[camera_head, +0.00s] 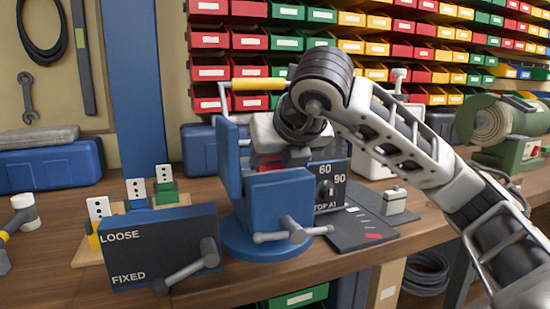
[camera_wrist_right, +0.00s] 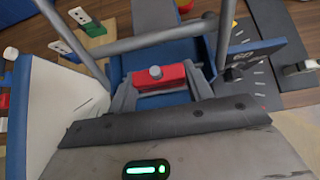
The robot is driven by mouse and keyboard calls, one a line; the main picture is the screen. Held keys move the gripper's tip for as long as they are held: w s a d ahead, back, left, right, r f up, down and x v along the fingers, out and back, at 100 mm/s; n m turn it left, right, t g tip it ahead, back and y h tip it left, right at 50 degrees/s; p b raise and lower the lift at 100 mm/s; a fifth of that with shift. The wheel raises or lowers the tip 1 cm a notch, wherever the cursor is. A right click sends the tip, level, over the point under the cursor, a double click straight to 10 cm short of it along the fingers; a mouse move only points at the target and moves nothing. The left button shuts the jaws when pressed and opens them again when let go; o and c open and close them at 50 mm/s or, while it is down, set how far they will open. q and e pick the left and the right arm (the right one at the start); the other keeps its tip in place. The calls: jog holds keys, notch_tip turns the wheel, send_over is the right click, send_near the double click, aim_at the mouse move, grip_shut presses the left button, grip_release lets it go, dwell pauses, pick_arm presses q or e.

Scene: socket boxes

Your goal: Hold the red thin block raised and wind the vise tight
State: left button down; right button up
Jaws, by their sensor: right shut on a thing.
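The blue vise (camera_head: 280,205) stands on a round blue base on the bench, with a grey crank handle (camera_head: 293,232) at its front. My right gripper (camera_wrist_right: 162,92) reaches down over the vise. It is shut on the red thin block (camera_wrist_right: 158,76), which has a grey knob on top and lies between the fingers in the right wrist view. In the head view only a sliver of the red block (camera_head: 270,163) shows between the vise jaws, below my gripper. How high the block sits is hard to tell. My left gripper is not in view.
A blue panel marked LOOSE and FIXED (camera_head: 150,245) with a lever stands left of the vise. Colored bins (camera_head: 340,45) fill the back wall. A green machine (camera_head: 505,130) is at far right.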

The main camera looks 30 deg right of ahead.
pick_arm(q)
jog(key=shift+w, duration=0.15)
pick_arm(e)
jog(key=shift+f, duration=0.25)
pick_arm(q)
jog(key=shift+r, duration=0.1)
pick_arm(e)
jog(key=o, duration=1.2)
jog(key=shift+s, duration=0.1)
jog(key=shift+s+a+r, duration=0.1)
jog(key=shift+a+r, duration=0.05)
jog(key=shift+r, duration=0.1)
pick_arm(q)
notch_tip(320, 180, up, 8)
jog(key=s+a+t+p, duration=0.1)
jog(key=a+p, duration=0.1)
jog(key=p, duration=0.3)
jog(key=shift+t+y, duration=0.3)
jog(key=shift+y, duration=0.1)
pick_arm(e)
jog(key=shift+d+v, duration=0.15)
jog(key=shift+v, duration=3.75)
jog(key=shift+d+v, duration=0.15)
jog(key=shift+v, duration=3.75)
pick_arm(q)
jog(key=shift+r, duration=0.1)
pick_arm(e)
jog(key=shift+r, duration=0.1)
